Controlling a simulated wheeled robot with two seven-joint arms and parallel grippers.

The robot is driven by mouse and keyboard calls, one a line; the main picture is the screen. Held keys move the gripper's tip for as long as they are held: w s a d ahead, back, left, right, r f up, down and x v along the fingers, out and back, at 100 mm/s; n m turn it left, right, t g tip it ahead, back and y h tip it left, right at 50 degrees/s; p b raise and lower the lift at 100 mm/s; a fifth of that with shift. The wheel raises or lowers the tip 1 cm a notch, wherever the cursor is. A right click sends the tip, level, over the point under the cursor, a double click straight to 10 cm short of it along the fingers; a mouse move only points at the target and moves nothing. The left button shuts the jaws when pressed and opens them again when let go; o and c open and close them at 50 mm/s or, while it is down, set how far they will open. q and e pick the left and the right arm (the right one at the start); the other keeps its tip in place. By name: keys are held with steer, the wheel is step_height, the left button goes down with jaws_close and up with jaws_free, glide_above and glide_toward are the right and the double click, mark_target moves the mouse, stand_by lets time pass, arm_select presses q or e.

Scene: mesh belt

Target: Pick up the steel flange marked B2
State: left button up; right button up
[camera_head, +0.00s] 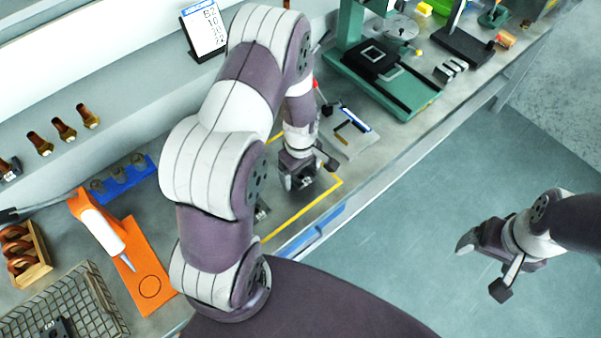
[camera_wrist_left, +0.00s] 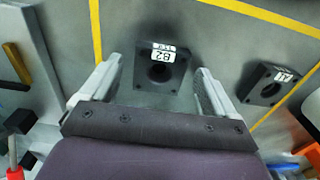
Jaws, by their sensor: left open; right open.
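The steel flange marked B2 (camera_wrist_left: 161,72) is a dark square plate with a round centre hole and a white label. In the left wrist view it lies flat on the grey bench between the two fingers of my left gripper (camera_wrist_left: 158,66), which is open and empty. In the head view my left gripper (camera_head: 303,181) is low over the bench and hides that flange. A second dark flange (camera_wrist_left: 264,84), with a label I cannot read surely, lies to the right of the fingers. My right gripper (camera_head: 482,267) is open and empty, over the floor.
Yellow tape (camera_head: 318,208) marks an area around the flanges. A sign (camera_head: 207,30) showing B2 stands on the back ledge. A green press (camera_head: 408,98) stands right of my left gripper.

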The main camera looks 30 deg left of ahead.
arm_select(q)
steer(key=shift+w, duration=0.1)
steer(key=shift+c, duration=1.3)
steer(key=c, duration=1)
steer(key=shift+c, duration=0.6)
steer(key=shift+r, duration=0.15)
